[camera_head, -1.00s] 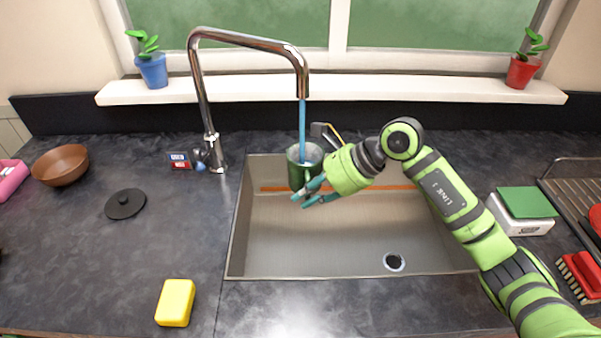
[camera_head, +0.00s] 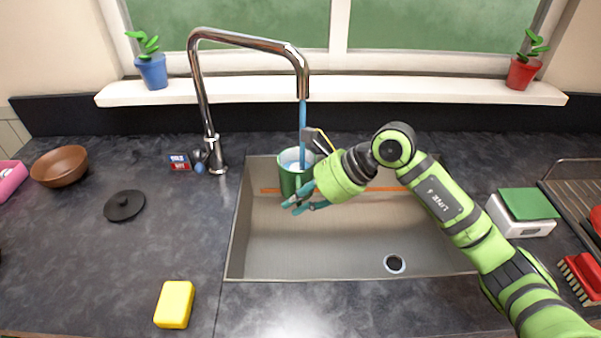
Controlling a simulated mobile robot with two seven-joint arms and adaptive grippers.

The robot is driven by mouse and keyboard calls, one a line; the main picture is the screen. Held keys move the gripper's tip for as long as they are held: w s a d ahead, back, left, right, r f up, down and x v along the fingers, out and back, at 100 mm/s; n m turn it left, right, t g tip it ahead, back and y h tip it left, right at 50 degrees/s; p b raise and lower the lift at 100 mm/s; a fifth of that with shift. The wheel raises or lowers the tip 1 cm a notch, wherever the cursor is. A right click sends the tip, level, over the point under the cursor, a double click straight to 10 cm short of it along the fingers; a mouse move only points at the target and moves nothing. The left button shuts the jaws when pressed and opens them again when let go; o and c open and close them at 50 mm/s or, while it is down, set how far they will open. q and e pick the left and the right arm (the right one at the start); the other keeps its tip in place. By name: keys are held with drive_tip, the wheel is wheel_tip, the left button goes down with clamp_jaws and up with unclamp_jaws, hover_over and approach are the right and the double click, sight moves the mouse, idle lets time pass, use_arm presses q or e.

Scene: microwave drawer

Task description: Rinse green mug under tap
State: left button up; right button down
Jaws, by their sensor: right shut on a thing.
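The green mug (camera_head: 290,180) is held over the left back part of the sink (camera_head: 330,245), roughly upright with its mouth up. My right gripper (camera_head: 303,203) is shut on the mug at its right side; the exact contact is partly hidden by the hand. The tap (camera_head: 250,40) arches over from the left, and a blue stream of water (camera_head: 303,125) falls from its spout to the mug's mouth, near the right rim. The mug's inside looks pale. My left gripper does not show.
The sink has a round drain (camera_head: 394,263) and an orange strip (camera_head: 385,189) along its back. A yellow sponge (camera_head: 175,304), black lid (camera_head: 124,205) and brown bowl (camera_head: 61,166) lie on the left counter.

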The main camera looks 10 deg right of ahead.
drive_tip(key=s+a, duration=0.3)
drive_tip(key=s, duration=0.2)
idle(0.4)
drive_tip(key=shift+s+r, duration=0.1)
drive_tip(key=shift+r, duration=0.05)
idle(1.0)
drive_tip(key=s+a+r+p, duration=0.2)
drive_tip(key=s+r, duration=0.2)
drive_tip(key=shift+s+a, duration=0.15)
drive_tip(key=shift+a, duration=0.15)
idle(0.6)
